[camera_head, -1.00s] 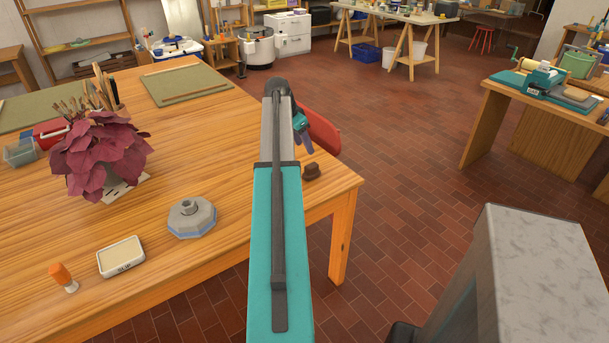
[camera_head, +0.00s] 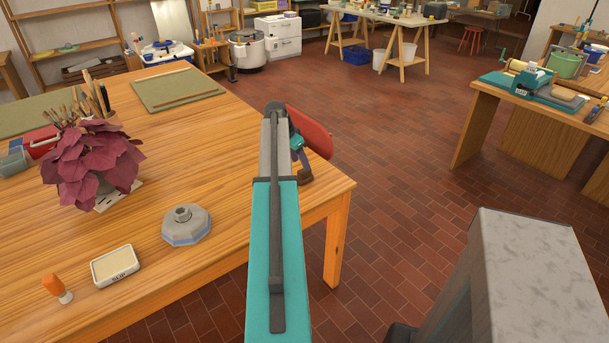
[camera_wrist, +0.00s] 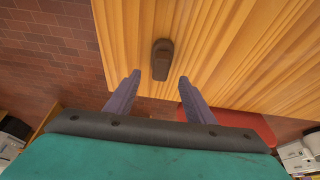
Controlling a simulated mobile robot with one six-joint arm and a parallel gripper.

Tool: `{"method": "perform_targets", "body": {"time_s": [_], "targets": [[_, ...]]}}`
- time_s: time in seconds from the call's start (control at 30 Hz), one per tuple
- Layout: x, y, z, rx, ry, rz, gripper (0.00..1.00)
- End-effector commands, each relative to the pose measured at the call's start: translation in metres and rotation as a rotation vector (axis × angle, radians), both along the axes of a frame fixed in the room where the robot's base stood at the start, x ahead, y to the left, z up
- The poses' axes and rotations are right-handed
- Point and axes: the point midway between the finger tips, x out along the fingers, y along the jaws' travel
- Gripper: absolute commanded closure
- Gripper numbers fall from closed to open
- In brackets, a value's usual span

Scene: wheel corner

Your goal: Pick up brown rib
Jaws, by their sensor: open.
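The brown rib (camera_wrist: 161,60) is a small dark brown piece lying on the wooden table near its edge. In the wrist view it sits ahead of my gripper (camera_wrist: 160,88), roughly centred between the two fingers but beyond their tips. My gripper is open and empty. In the head view my gripper (camera_head: 305,172) hangs over the table's right corner, close to the rib (camera_head: 304,177), which is mostly hidden behind it.
The wooden table (camera_head: 230,215) holds a grey-blue octagonal piece (camera_head: 186,225), a slip tray (camera_head: 115,265), an orange-handled tool (camera_head: 56,287) and a purple-leaved plant (camera_head: 88,165). A red chair (camera_head: 312,132) stands just past the table edge. Brick floor lies open to the right.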

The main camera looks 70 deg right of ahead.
Motion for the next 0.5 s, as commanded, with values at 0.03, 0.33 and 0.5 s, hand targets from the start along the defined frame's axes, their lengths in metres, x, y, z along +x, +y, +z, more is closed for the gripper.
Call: {"method": "perform_targets", "body": {"time_s": [0.03,0.33,0.5], "targets": [[-0.001,-0.002,-0.005,0.002,0.001,-0.001,0.51],[-0.003,-0.005,-0.015,0.000,0.000,0.001,0.51],[-0.002,-0.005,-0.015,0.000,0.000,0.001,0.51]]}}
